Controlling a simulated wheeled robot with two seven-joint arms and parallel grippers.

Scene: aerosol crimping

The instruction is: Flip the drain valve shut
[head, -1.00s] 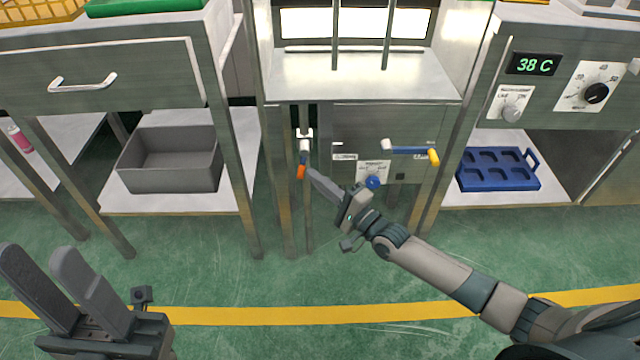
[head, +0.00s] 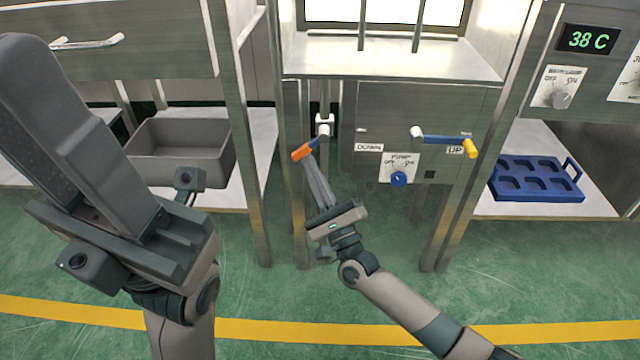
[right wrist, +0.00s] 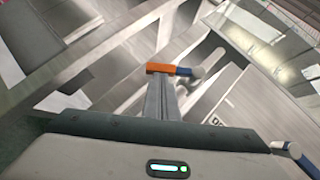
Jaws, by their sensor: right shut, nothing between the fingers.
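The drain valve (head: 324,127) is a white fitting on a vertical pipe at the left of the cabinet front. Its handle (head: 303,151), blue with an orange end, slants down and left from the fitting. In the right wrist view the orange end (right wrist: 160,68) lies across the fingertips. My right gripper (head: 312,160) is shut and empty, its fingertips at the handle's underside; I cannot tell whether they touch. My left gripper (head: 75,120) is large at the left, its fingers apart with nothing seen between them, away from the valve.
A blue lever with a yellow end (head: 443,140) and a blue pump knob (head: 398,179) are on the cabinet front, right of the valve. A grey bin (head: 180,150) stands on the left shelf, a blue tray (head: 536,178) on the right shelf. Table legs flank the valve.

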